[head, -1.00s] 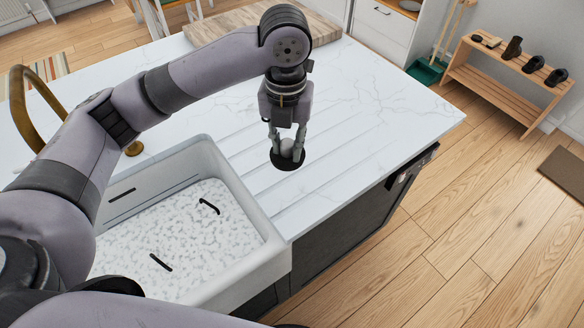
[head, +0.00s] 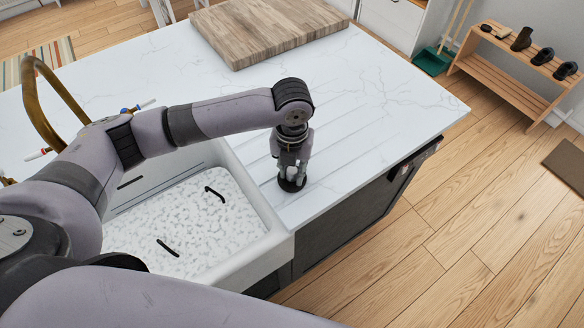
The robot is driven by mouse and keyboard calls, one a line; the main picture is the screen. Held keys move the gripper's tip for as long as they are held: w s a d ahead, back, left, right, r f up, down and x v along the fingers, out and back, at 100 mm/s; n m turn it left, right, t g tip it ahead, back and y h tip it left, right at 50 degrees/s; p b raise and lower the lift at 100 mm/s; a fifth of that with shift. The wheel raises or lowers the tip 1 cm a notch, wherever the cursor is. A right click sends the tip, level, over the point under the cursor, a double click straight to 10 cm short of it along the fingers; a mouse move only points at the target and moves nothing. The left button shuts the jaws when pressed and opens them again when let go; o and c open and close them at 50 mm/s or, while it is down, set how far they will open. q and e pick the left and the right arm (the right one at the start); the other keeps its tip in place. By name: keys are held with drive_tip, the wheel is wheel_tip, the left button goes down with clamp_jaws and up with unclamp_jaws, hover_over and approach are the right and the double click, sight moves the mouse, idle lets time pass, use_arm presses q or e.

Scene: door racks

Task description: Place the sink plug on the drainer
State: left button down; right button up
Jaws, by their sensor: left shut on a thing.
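The sink plug (head: 291,185) is a dark round disc, partly hidden by the fingers above it. My left gripper (head: 292,174) points down and is shut on the plug. The plug is over the drainer (head: 338,158), the grooved white part of the worktop to the right of the sink (head: 262,202). It is close to the sink's right rim and low over the grooves. I cannot tell for certain whether it touches the surface. My right gripper is not in view.
A wooden chopping board (head: 268,30) lies at the back of the worktop. A brass tap (head: 45,95) stands behind the sink at left. The sink holds two short black bars on its speckled bottom. The worktop right of the gripper is clear.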

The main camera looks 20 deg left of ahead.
sight(292, 171)
use_arm(q)
drive_tip(key=shift+f, duration=0.1)
drive_tip(key=c, duration=1.8)
unclamp_jaws()
drive_tip(key=o, duration=0.4)
drive_tip(key=shift+o, duration=0.2)
wheel_tip(292, 171, up, 12)
drive_tip(key=b, duration=0.2)
drive_tip(key=shift+b, duration=0.3)
